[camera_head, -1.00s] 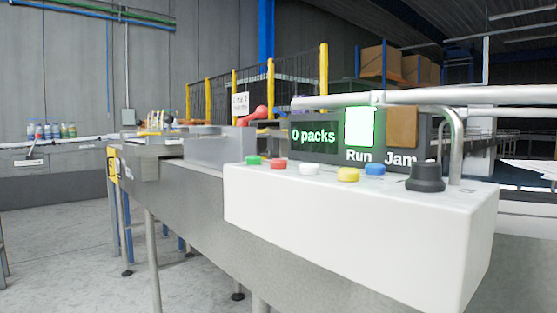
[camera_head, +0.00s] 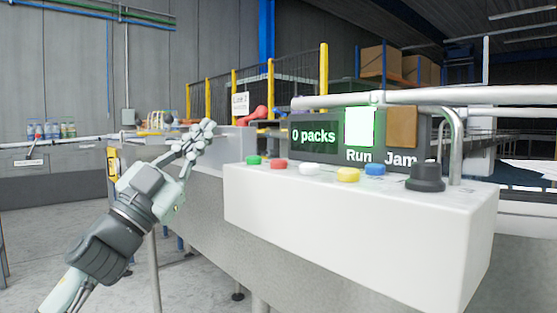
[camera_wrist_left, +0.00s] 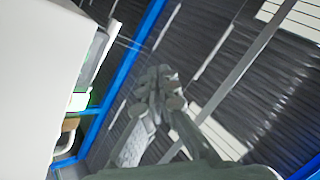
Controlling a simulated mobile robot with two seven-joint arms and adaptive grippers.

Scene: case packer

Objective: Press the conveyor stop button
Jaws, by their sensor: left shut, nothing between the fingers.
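A white control box (camera_head: 350,230) carries a row of buttons on its top: green (camera_head: 253,160), red (camera_head: 279,163), white (camera_head: 309,169), yellow (camera_head: 348,175) and blue (camera_head: 375,169), with a black knob (camera_head: 427,177) at the right end. No label on the buttons is readable, so I cannot tell which is the stop button. My left gripper (camera_head: 207,130) is shut and empty, raised to the left of the box, apart from the green and red buttons. It also shows in the left wrist view (camera_wrist_left: 168,85). My right gripper is not in view.
A display (camera_head: 314,136) behind the buttons reads "0 packs", with a lit green Run lamp (camera_head: 359,127) beside it. A metal rail (camera_head: 420,97) runs above the box. The conveyor frame (camera_head: 215,185) extends to the left. Yellow posts (camera_head: 323,80) stand behind.

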